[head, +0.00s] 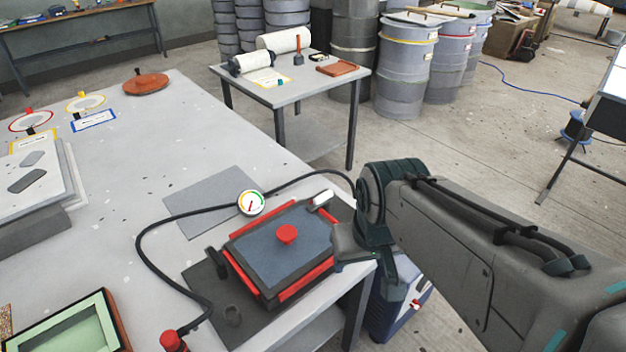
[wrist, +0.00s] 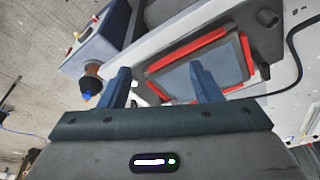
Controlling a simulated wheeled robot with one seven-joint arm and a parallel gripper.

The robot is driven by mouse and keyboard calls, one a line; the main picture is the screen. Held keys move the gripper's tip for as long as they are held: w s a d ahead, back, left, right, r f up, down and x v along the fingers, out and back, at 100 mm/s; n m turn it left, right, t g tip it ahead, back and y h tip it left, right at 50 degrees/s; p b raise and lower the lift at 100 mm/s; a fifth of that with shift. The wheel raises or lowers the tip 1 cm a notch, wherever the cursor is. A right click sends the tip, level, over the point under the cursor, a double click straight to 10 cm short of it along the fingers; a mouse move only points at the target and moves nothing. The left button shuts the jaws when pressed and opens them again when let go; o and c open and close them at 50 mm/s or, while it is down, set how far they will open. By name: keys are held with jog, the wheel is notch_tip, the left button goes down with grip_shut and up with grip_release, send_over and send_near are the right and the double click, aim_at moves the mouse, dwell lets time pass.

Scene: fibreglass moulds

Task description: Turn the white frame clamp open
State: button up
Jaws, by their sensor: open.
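The dark mould frame (head: 265,287) with red edge strips lies on the near table, a grey-blue panel with a red knob (head: 287,233) inside it. The white frame clamp (head: 322,198) is at the frame's far right corner, its pale handle lying at a slant. The frame's red strip (wrist: 190,48) shows beyond the fingers.
A black clamp (head: 215,262) is on the frame's left side. A dial gauge (head: 251,203) with a black hose lies behind the frame. A green-lined box (head: 70,330) is at the near left. A blue-and-white machine (head: 395,310) stands beside the table. The table's middle is mostly clear.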

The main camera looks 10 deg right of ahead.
jog(key=o, duration=0.4)
jog(key=w+r+n, duration=0.1)
jog(key=w+r, duration=0.2)
jog(key=w, duration=0.5)
jog(key=shift+w+g, duration=0.15)
jog(key=shift+g, duration=0.25)
jog(key=n+g, duration=0.2)
jog(key=n, duration=0.3)
send_over(323, 194)
notch_tip(323, 194, down, 4)
notch_tip(323, 194, down, 14)
jog(key=shift+r, duration=0.2)
jog(key=shift+c, duration=0.3)
jog(key=c, duration=0.9)
